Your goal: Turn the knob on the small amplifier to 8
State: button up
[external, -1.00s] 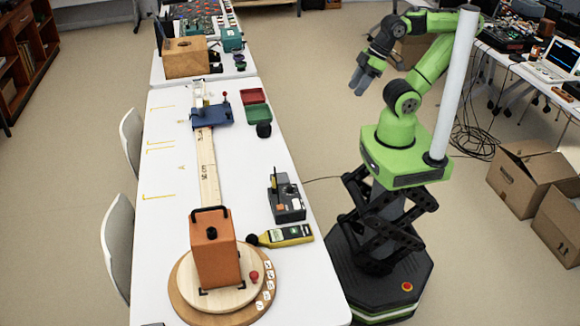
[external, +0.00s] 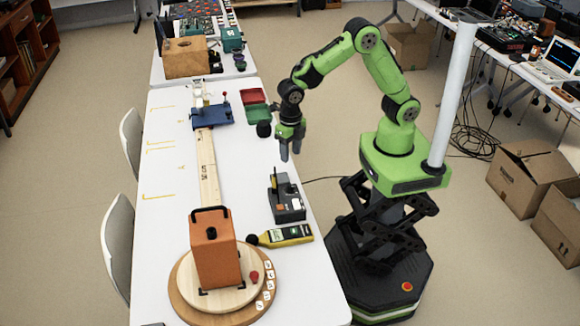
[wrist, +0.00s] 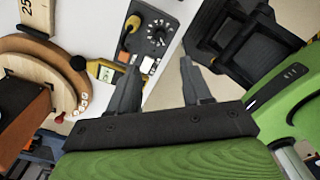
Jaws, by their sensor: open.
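The small amplifier (external: 287,200) is a dark grey box near the right edge of the white table. In the wrist view the amplifier (wrist: 144,52) shows a face with a round black knob (wrist: 158,35) ringed by white marks, and a yellow-orange part beside it. The numbers and the knob's setting are too small to read. My gripper (external: 291,150) points down above and behind the amplifier, near the table's right edge, apart from it. In the wrist view my gripper (wrist: 158,80) has its two fingers spread with nothing between them.
A yellow meter (external: 287,235) lies just in front of the amplifier. An orange speaker box (external: 213,255) stands on a round wooden turntable (external: 185,300). A green tray (external: 257,113) and a red tray (external: 252,95) sit farther back. The table's left half is mostly clear.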

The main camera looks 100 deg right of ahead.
aim_at(290, 186)
notch_tip(290, 186, down, 14)
jog(key=b, duration=0.2)
jog(key=shift+r+b, duration=0.25)
jog(key=shift+b, duration=0.15)
jog(key=shift+c, duration=0.5)
grip_shut()
